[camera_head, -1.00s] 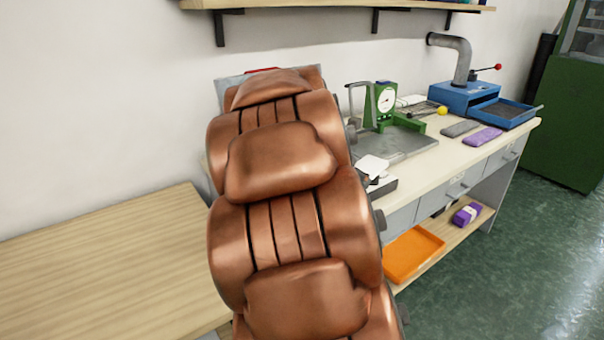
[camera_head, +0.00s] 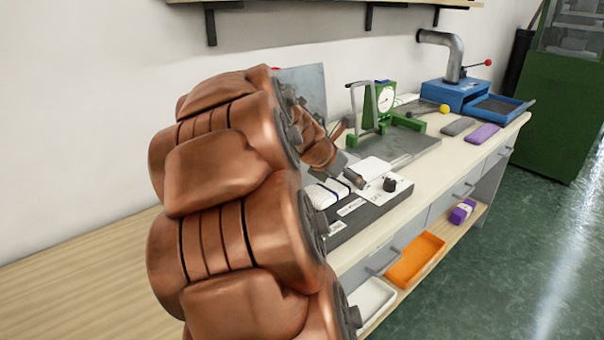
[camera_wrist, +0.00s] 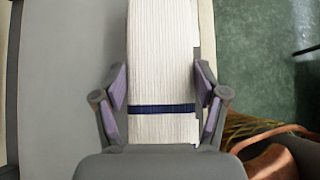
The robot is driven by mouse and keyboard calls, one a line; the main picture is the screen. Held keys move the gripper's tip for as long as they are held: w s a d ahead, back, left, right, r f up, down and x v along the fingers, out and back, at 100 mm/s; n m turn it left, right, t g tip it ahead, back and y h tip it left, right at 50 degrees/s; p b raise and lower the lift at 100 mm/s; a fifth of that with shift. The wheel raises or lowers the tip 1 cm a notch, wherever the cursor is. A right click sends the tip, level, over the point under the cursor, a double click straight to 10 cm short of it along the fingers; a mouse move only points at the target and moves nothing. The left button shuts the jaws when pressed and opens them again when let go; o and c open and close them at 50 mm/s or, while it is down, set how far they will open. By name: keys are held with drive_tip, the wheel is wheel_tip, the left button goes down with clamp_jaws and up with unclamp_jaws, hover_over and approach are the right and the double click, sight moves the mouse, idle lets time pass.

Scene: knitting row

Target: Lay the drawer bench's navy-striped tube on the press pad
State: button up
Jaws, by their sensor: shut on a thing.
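The navy-striped tube (camera_wrist: 162,65) is white and ribbed, with one navy band near its close end. In the wrist view it lies lengthwise between the fingers of my gripper (camera_wrist: 165,100), which is shut on it. The wrist view shows a flat grey surface (camera_wrist: 65,75) beside and below the tube; it may be the press pad. In the head view my gripper (camera_head: 352,178) is over a low dark unit (camera_head: 368,212) with a black knob and labels. White ribbed material (camera_head: 322,195) shows there beside my gripper, partly hidden by my arm. I cannot tell whether the tube touches the surface.
A green dial gauge stand (camera_head: 385,105), a blue machine with a pipe (camera_head: 455,92), and grey (camera_head: 457,126) and purple (camera_head: 483,134) pieces are farther along the bench. An orange tray (camera_head: 416,260) and a white tray (camera_head: 372,300) are below. The wooden top (camera_head: 70,270) at left is clear.

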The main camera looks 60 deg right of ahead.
hover_over(304, 181)
drive_tip(key=shift+f, duration=2.5)
drive_tip(key=o, duration=0.9)
drive_tip(key=shift+f, duration=0.1)
drive_tip(key=shift+r, duration=0.2)
drive_tip(key=v, duration=1.2)
